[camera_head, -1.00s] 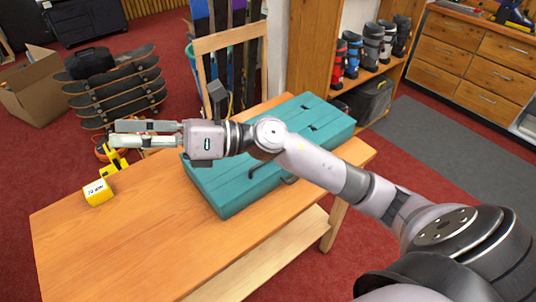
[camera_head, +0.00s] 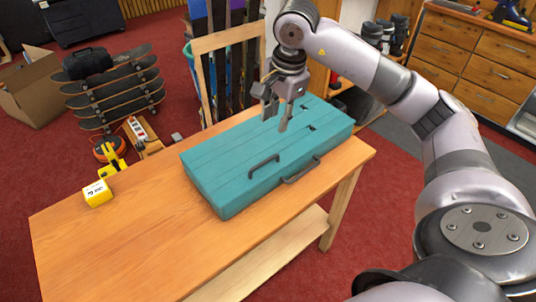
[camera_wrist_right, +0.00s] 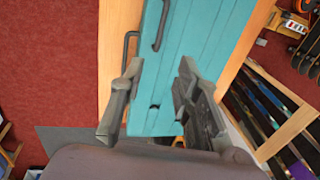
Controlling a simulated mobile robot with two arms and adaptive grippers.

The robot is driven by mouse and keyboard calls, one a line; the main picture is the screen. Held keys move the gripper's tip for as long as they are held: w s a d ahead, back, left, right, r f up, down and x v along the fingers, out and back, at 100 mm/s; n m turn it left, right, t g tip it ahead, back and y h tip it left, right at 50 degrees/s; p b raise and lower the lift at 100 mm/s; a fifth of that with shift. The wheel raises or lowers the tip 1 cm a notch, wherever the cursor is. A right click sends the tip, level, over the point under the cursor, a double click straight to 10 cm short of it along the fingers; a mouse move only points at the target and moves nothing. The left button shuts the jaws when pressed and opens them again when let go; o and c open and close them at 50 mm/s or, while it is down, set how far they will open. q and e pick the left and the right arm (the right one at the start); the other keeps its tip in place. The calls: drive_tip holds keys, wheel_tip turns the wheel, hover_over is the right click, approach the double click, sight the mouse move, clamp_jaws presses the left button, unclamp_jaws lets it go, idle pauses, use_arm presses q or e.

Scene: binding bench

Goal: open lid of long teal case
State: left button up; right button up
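The long teal case (camera_head: 225,175) lies shut on the wooden bench, with dark handles at its front edge and small dark slots on its lid. One handle (camera_head: 263,166) stands on the lid near the front; another handle (camera_head: 301,170) is on the front side. My right gripper (camera_head: 276,122) points down over the far right part of the lid, its fingers apart with nothing between them. In the right wrist view the teal lid (camera_wrist_right: 178,60) runs between and beyond the open fingers. Whether the fingertips touch the lid is unclear. My left gripper is not in view.
The wooden bench (camera_head: 120,225) is clear on its left half, apart from a yellow box (camera_head: 97,193). Skateboards (camera_head: 115,90) are stacked on the floor behind it. Skis in a wooden rack (camera_head: 228,60) stand close behind the case.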

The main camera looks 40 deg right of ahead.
sight(268, 161)
drive_tip(key=w+f+p, duration=0.1)
drive_tip(key=f, duration=0.4)
drive_tip(key=w+f+p, duration=0.1)
drive_tip(key=f, duration=0.4)
drive_tip(key=w+f+p, duration=0.1)
drive_tip(key=f, duration=0.4)
drive_tip(key=shift+w+a+f, duration=0.1)
drive_tip(key=shift+a+f, duration=0.05)
drive_tip(key=shift+f, duration=0.15)
drive_tip(key=shift+c, duration=0.5)
clamp_jaws()
